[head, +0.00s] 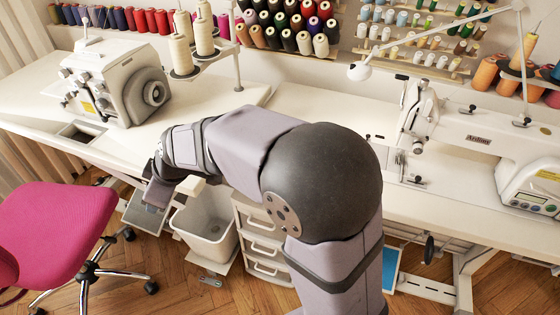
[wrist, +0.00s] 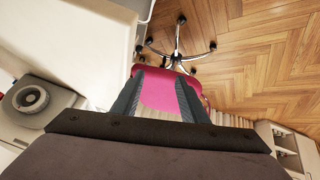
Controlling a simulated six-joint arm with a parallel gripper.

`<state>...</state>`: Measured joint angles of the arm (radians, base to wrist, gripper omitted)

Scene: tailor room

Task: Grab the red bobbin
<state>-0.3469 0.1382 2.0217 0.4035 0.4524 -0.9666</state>
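Several red bobbins (head: 151,21) stand in a row of coloured thread spools along the back wall, at the upper left of the head view. I cannot tell which single one is meant. No red bobbin shows in the wrist view. My gripper (wrist: 162,82) is open and empty in the wrist view, its two dark fingers apart with the pink chair beyond them. In the head view my arm bends down to the left near the front edge of the table, far in front of and below the red bobbins. The fingers are hard to make out there.
A white overlock machine (head: 120,82) stands on the left table, between the front edge and the spool row. Cream cones (head: 181,55) on a thread stand rise to its right. A sewing machine (head: 490,140) is at right. A pink chair (head: 55,225) and a bin (head: 207,225) stand in front.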

